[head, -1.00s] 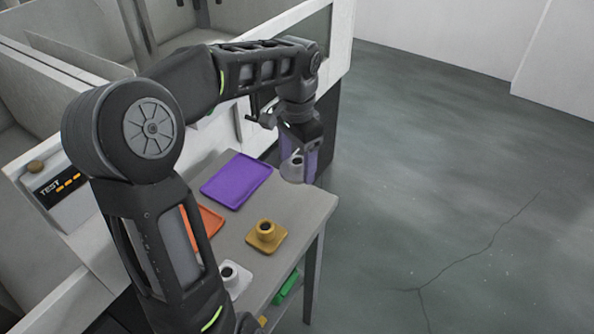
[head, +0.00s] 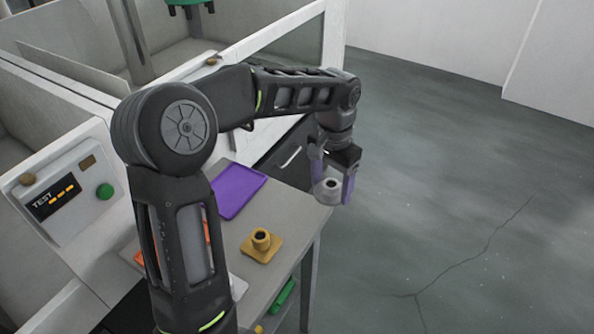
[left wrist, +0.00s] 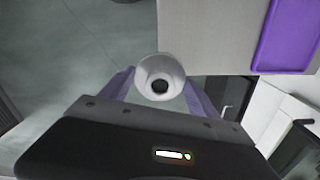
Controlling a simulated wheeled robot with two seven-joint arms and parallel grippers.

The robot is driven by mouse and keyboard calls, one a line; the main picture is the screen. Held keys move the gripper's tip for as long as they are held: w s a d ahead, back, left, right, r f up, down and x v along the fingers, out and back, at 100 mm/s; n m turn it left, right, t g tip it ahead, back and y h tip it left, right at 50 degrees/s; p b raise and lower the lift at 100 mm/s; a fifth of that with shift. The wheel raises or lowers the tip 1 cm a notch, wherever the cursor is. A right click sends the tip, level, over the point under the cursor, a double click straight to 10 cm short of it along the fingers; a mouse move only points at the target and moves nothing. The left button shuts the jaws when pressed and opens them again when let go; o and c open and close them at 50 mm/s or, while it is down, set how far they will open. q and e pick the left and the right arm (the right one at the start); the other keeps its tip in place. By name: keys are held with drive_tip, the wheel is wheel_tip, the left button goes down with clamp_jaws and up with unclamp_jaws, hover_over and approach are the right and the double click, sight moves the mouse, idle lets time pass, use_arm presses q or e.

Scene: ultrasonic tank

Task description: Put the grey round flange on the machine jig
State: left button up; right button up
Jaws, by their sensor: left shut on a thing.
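The grey round flange (head: 328,188) is held in my left gripper (head: 334,184), at the right end of the small table. Its open round top also shows in the left wrist view (left wrist: 160,77), between the two purple fingers. The gripper is shut on it, with the flange hanging just past the table's edge. A green fixture (head: 188,4) shows at the top of the head view, inside the machine; I cannot tell whether it is the jig. My right gripper is not in view.
The table (head: 283,215) bears a purple tray (head: 236,190), a yellow square flange (head: 261,245) and an orange tray partly behind my arm. A machine panel with a green button (head: 105,191) stands at left. A green thing (head: 284,294) lies below the tabletop. Open floor is at right.

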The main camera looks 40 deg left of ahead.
use_arm(q)
drive_tip(key=w+d+f+n, duration=0.1)
drive_tip(key=w+d+f, duration=0.2)
drive_tip(key=d, duration=0.7)
drive_tip(key=shift+f+n, duration=0.3)
drive_tip(key=shift+f, duration=0.45)
drive_tip(key=shift+w+r, duration=0.15)
